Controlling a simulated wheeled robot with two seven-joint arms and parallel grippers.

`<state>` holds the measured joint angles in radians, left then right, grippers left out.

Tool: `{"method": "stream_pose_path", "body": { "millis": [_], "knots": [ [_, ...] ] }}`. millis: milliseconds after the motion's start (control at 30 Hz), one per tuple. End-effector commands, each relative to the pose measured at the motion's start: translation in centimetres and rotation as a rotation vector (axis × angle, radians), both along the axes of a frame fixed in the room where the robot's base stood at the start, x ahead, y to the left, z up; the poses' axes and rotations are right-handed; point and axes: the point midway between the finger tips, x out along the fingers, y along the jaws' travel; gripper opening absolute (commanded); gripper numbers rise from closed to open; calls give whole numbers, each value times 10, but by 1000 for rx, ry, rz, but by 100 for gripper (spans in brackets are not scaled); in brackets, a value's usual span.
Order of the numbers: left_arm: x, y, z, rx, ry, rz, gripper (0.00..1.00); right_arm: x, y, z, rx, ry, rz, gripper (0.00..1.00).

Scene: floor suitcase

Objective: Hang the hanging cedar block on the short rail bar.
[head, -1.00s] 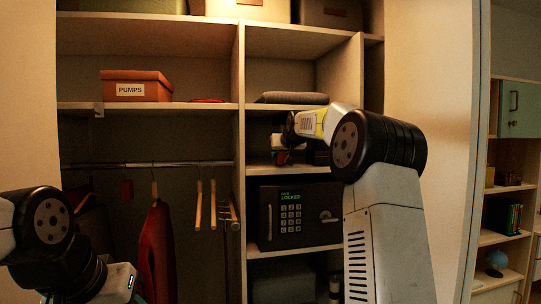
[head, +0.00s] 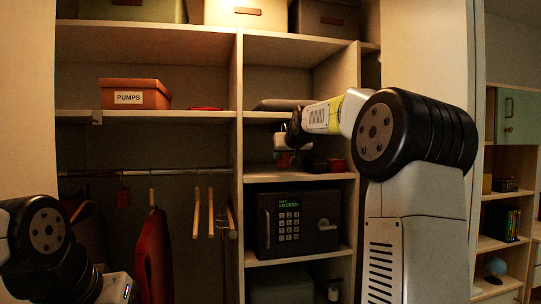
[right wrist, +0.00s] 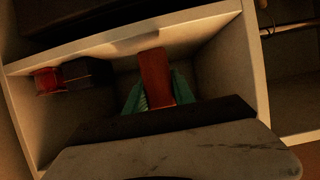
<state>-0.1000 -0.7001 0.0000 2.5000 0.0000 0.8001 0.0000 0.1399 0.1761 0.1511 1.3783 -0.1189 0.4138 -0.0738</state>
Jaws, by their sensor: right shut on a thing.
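A flat reddish-brown block, the cedar block by its look (right wrist: 155,78), sits between the teal fingers of my right gripper (right wrist: 157,92). The gripper is shut on it, inside a shelf compartment. In the head view the right gripper (head: 285,150) is at the middle-right compartment above the safe; the block is small and partly hidden there. A metal rail bar (head: 160,171) runs across the left bay, left of the gripper and apart from it. My left arm is at the lower left; its fingers are cut off by the picture's bottom edge.
A red box (head: 337,165) shares the gripper's shelf. A safe (head: 298,222) stands below; a folded grey cloth (head: 283,105) lies above.

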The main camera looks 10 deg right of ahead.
Motion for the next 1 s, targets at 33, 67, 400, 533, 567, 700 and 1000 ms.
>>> {"method": "stream_pose_path", "body": {
  "millis": [33,67,400,533,567,700,1000],
  "knots": [
    [0,0,0,0,0,0,36,-5,0,1,1,-2,-1,0],
    [0,0,0,0,0,0,36,-8,0,1,1,-2,0,0],
    [0,0,0,0,0,0,36,-34,-2,1,1,-1,-1,0],
    [0,0,0,0,0,0,36,-39,-2,0,1,-1,-1,0],
    [0,0,0,0,0,0,36,-40,-2,0,1,-1,-1,0],
    [0,0,0,0,0,0,36,-42,-2,0,1,-1,-1,0],
    [0,0,0,0,0,0,36,-42,-2,0,1,-1,-1,0]
  ]
}}
